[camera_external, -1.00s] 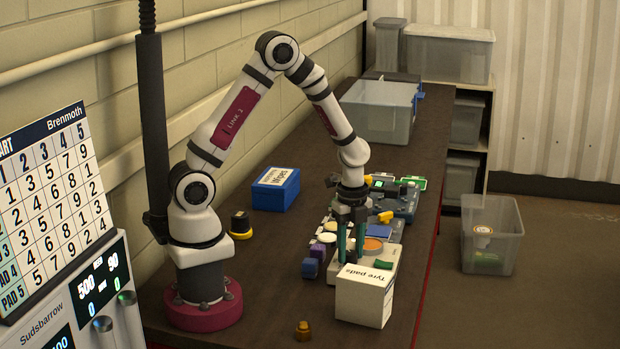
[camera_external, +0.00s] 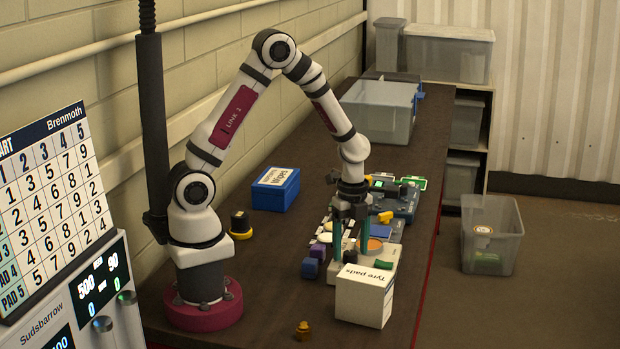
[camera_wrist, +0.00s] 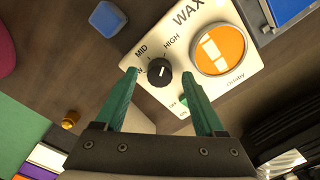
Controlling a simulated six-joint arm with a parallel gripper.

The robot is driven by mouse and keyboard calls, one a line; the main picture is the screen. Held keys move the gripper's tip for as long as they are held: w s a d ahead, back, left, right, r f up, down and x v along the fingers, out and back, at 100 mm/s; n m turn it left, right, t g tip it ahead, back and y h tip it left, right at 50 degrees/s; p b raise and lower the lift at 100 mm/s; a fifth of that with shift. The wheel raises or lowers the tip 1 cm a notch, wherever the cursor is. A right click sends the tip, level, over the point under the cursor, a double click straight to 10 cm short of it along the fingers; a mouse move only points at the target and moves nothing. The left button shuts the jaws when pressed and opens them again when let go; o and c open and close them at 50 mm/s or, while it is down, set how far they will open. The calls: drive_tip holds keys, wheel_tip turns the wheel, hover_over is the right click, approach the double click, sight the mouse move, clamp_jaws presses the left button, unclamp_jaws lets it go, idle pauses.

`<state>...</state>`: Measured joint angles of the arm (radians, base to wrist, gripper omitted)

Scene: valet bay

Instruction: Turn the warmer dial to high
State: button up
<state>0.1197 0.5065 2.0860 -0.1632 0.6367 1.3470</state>
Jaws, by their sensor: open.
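The wax warmer (camera_external: 391,262) is a cream unit with an orange wax pot (camera_external: 373,245); its labelled top shows in the wrist view (camera_wrist: 228,83). Its round black dial (camera_wrist: 158,72) has a white mark. MID and HIGH are printed around it, and the low label is partly hidden by my left finger. I cannot tell surely which label the mark points at. My gripper (camera_wrist: 160,77) is open, its green fingers on either side of the dial with gaps visible. It points down over the warmer in the external view (camera_external: 350,256).
A white Tyre pads box (camera_external: 363,299) stands close in front of the warmer. A blue block (camera_external: 310,268) is to its left. A green switch (camera_wrist: 184,101) sits by the dial.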

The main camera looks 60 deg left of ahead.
sight(350, 252)
wheel_tip(350, 252, up, 15)
drive_tip(key=shift+s, duration=0.1)
idle(0.3)
